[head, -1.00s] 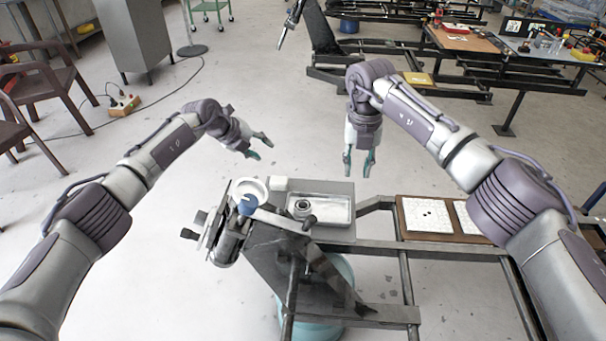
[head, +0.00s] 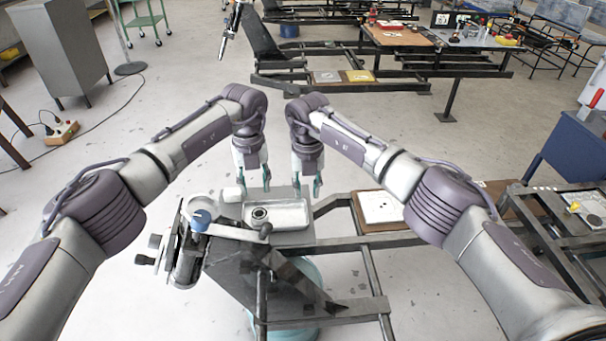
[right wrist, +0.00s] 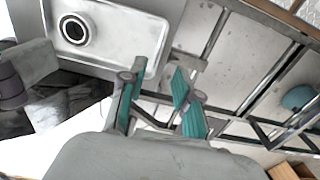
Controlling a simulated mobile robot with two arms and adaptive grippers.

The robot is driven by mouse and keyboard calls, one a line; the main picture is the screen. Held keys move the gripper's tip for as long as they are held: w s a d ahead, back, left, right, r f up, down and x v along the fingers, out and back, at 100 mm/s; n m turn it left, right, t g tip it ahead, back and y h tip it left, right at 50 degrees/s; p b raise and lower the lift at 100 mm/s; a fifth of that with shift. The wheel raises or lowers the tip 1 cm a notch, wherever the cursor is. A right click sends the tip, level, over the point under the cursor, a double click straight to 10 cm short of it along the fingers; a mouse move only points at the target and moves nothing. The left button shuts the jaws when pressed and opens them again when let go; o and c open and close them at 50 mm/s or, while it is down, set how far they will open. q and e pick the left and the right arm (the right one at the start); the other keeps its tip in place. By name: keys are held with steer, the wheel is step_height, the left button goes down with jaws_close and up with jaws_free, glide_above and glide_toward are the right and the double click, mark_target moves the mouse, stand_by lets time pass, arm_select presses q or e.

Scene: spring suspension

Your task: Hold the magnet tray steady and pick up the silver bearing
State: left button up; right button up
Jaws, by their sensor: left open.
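The silver bearing (head: 259,213) is a small ring lying in the left part of the shallow magnet tray (head: 290,214). The tray rests on a metal plate on the frame. In the right wrist view, the bearing (right wrist: 64,30) and the tray (right wrist: 116,42) are at the upper left. My left gripper (head: 254,186) is open and points down over the tray's far side, just behind the bearing. My right gripper (head: 306,188) is open, empty and points down by the tray's far right corner. Its green fingers (right wrist: 156,100) are apart, to the right of the bearing.
A small white block (head: 232,194) stands left of the tray. A brown board with a white panel (head: 380,206) lies right, on the frame's rails. My two grippers are close together.

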mark_target(307, 211)
step_height(307, 211, down, 7)
steer(key=shift+f, duration=0.15)
stand_by(0.4)
jaws_close()
